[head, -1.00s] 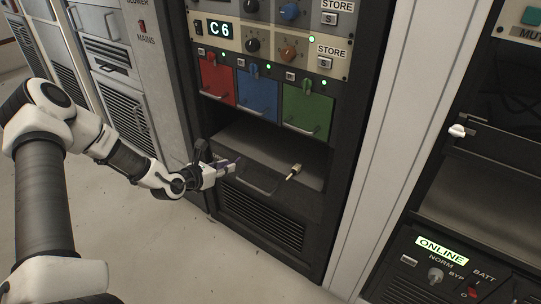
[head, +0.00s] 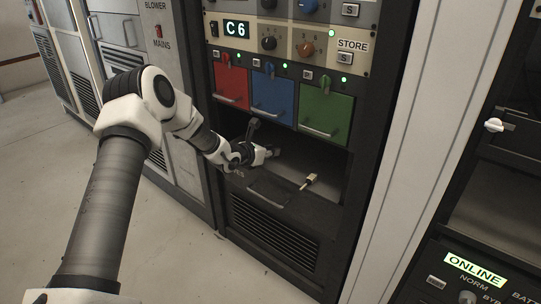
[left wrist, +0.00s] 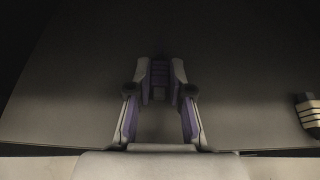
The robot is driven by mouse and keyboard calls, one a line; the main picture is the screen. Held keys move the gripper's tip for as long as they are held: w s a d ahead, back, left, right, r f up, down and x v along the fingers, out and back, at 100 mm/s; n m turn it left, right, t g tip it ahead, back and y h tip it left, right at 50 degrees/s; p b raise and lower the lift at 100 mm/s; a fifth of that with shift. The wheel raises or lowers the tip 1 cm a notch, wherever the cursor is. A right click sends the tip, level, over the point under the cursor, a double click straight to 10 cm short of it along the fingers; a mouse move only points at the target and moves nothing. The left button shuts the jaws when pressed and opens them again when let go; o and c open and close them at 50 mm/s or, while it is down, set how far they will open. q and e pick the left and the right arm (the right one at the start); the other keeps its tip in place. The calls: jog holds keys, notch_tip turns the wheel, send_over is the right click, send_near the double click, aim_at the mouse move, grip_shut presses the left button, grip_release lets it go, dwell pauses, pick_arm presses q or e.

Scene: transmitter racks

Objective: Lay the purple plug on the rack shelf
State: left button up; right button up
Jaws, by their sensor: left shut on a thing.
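My left gripper (head: 268,152) reaches into the open bay of the rack, under the coloured panels. In the left wrist view its fingers (left wrist: 161,85) are shut on the purple plug (left wrist: 160,70), a dark, ribbed purple piece between the fingertips. The fingers hide the plug in the head view. The rack shelf (head: 325,168) is the dark, flat floor of that bay; it fills most of the left wrist view (left wrist: 240,75). The plug is over the shelf; I cannot tell whether it touches it. My right gripper is not in view.
A cream and brass plug (head: 309,181) lies on the shelf to the right of my gripper, also at the right edge of the wrist view (left wrist: 308,113). Red (head: 231,84), blue (head: 272,96) and green (head: 324,112) panels with handles overhang the bay. The shelf between is bare.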

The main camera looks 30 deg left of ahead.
pick_arm(q)
jog(key=shift+f, duration=0.15)
jog(key=o, duration=0.8)
jog(key=shift+r, duration=0.2)
